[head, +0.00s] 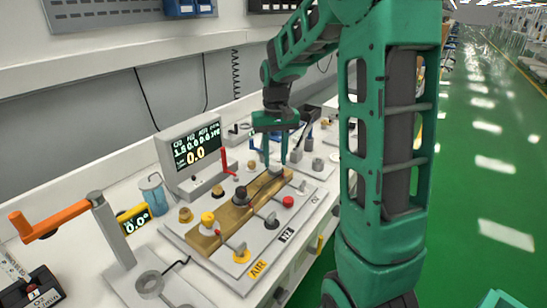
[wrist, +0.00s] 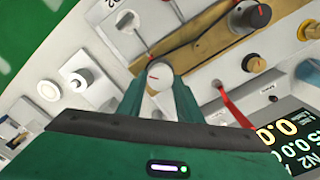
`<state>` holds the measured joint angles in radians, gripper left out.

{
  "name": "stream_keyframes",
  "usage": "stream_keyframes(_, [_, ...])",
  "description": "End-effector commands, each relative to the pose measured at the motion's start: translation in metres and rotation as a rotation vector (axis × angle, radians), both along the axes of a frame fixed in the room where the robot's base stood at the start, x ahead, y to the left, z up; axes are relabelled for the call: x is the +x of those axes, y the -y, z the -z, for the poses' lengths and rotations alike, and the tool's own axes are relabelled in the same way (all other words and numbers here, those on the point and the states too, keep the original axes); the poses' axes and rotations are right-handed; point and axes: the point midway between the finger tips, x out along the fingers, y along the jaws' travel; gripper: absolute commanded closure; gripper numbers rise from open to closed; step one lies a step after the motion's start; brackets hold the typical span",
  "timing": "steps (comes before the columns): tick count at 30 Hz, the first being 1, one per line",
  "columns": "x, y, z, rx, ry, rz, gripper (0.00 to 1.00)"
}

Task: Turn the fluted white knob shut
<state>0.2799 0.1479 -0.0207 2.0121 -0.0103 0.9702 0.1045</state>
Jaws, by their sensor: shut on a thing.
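A pale white knob (wrist: 160,74) with a short red mark on its face sits between my fingertips in the wrist view. My gripper (wrist: 160,92) is shut on it, with one dark green finger on each side. In the head view my gripper (head: 275,158) points down at the far end of the brass block, and the knob is mostly hidden there. The knob's fluting is too small to make out. Another round white fitting (wrist: 77,80) stands apart on the left of the wrist view.
The brass block (head: 222,230) carries a yellow knob (head: 207,219), a black knob (head: 240,194) and levers. A red lever (head: 224,162) stands near the display box (head: 190,150). An orange-handled crank (head: 50,220) rises at left. Open green floor (head: 490,180) lies to the right.

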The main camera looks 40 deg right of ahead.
Motion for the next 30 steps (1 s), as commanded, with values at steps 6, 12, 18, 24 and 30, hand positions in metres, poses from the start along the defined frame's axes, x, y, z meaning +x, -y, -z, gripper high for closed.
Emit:
stream_keyframes(6, [0.0025, 0.0005, -0.0020, -0.002, 0.008, 0.204, 0.90])
stream_keyframes(12, [0.0028, -0.0004, -0.0021, 0.000, 0.009, 0.376, 0.90])
stream_keyframes(18, [0.0031, -0.0012, -0.0022, 0.000, 0.010, 0.512, 0.90])
stream_keyframes(24, [0.0036, -0.0021, -0.0023, 0.001, 0.010, 0.602, 0.90])
stream_keyframes(30, [0.0041, -0.0031, -0.0025, 0.003, 0.011, 0.645, 0.90])
